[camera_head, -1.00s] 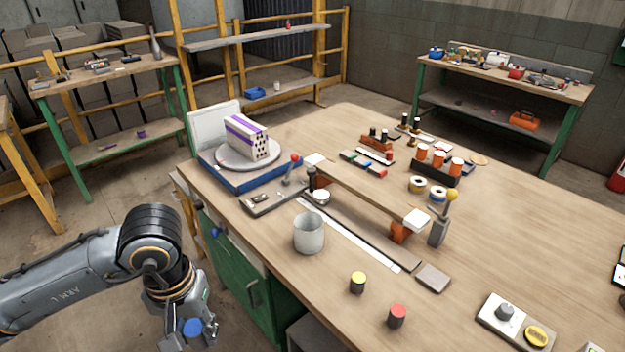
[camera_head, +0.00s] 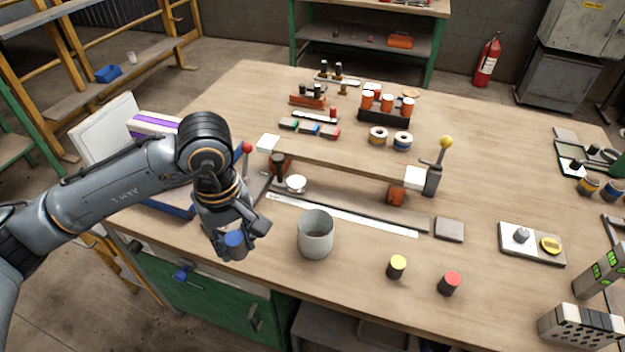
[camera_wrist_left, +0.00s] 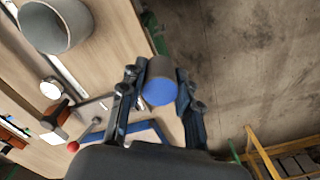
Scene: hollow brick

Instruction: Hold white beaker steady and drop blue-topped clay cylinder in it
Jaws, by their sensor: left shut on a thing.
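The white beaker (camera_head: 315,236) stands upright near the front edge of the workbench; inside it looks empty. It also shows at the top left of the left wrist view (camera_wrist_left: 56,24). My left gripper (camera_head: 236,240) is shut on the blue-topped clay cylinder (camera_head: 236,246), whose blue top faces the camera in the left wrist view (camera_wrist_left: 160,90). The gripper and cylinder hang left of the beaker, apart from it, at about the bench's front edge. My right gripper is not in view.
A yellow-topped cylinder (camera_head: 397,266) and a red-topped cylinder (camera_head: 449,284) stand right of the beaker. A long wooden bar on supports (camera_head: 340,161) lies behind it. A hollow white brick (camera_head: 582,325) is at the lower right. The bench right of centre has clear patches.

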